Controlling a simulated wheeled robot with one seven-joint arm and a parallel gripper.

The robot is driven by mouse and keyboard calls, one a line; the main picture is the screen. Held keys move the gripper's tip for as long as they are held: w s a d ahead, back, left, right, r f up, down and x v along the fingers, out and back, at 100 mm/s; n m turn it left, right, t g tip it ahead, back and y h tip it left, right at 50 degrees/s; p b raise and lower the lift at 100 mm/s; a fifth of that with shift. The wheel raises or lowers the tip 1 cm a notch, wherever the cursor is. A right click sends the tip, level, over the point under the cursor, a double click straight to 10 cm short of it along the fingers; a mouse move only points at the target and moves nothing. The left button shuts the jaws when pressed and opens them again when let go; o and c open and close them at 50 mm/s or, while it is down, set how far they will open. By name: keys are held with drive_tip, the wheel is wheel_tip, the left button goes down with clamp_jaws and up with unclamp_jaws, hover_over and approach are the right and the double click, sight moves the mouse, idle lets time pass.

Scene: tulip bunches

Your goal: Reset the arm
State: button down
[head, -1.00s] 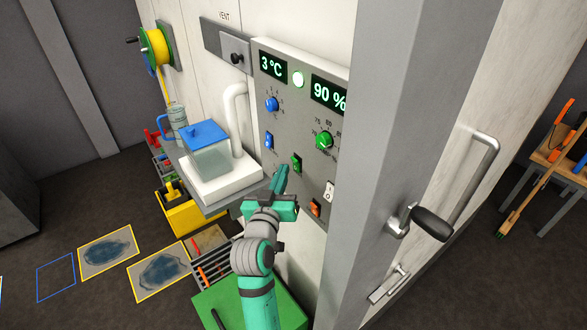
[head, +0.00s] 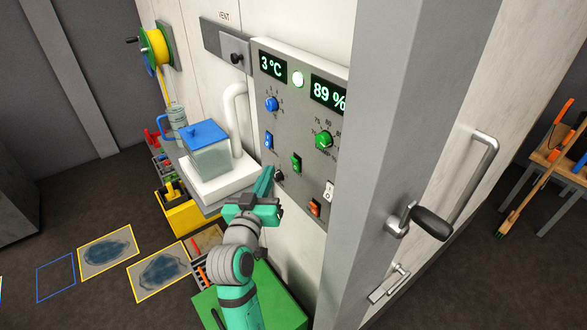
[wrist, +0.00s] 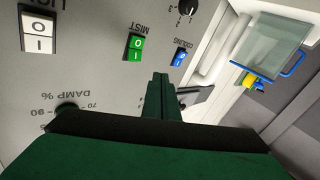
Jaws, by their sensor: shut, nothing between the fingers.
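My green arm and gripper (head: 266,182) reach up from the bottom of the head view. The fingers are shut with nothing between them. They stand in front of the lower left part of the grey control panel (head: 290,135). In the wrist view the shut fingers (wrist: 161,85) point at the panel, near the green mist switch (wrist: 135,46) and the blue cooling switch (wrist: 180,57). In the head view the gripper lies below the green switch (head: 296,162). I cannot tell whether the fingertips touch the panel.
A blue-lidded clear tank (head: 207,152) on a white base is left of the gripper. A door handle (head: 430,222) juts out at the right. A yellow bin (head: 190,215) and a green box (head: 270,295) are below. Yellow-framed floor mats (head: 163,271) lie at the lower left.

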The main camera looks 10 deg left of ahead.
idle(0.3)
drive_tip(key=s+d+f+n+g+y, duration=0.1)
drive_tip(key=s+d+f, duration=0.3)
drive_tip(key=s+f, duration=0.65)
drive_tip(key=s+d+f+g+y, duration=0.15)
drive_tip(key=s+d+f, duration=0.25)
drive_tip(key=s+f, duration=0.65)
drive_tip(key=s+d+f+m, duration=0.1)
drive_tip(key=s+d, duration=0.2)
drive_tip(key=s, duration=0.9)
drive_tip(key=s+d+m+h, duration=0.1)
drive_tip(key=s+d, duration=0.3)
drive_tip(key=s, duration=0.7)
drive_tip(key=shift+s+f+m, duration=0.4)
